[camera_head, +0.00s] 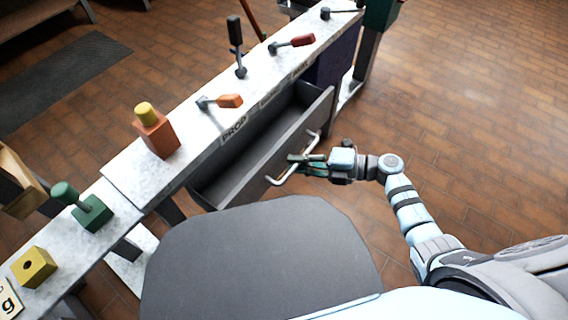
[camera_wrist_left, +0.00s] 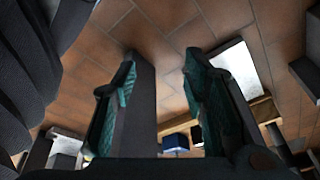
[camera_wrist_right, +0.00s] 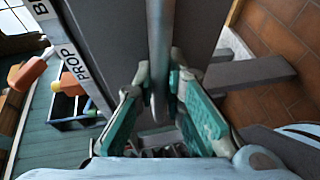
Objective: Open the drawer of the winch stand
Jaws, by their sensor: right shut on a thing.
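The winch stand (camera_head: 120,178) is a long pale bench running diagonally through the head view. Its grey drawer (camera_head: 232,172) stands pulled out, and its empty-looking inside shows. A pale bar handle (camera_head: 276,181) is on the drawer's front. My right gripper (camera_head: 303,159) is at the handle, shut on it. In the right wrist view the handle bar (camera_wrist_right: 158,60) runs between the teal fingers (camera_wrist_right: 161,95). My left gripper (camera_wrist_left: 158,85) shows only in its own wrist view, its fingers wide apart with nothing between them, above the brick floor.
On the bench top are levers with orange (camera_head: 230,101), red (camera_head: 302,41) and black (camera_head: 235,30) grips. An orange block with a yellow knob (camera_head: 157,135), a green block (camera_head: 92,213) and a yellow block (camera_head: 34,267) stand nearer. Brick floor at the right is clear.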

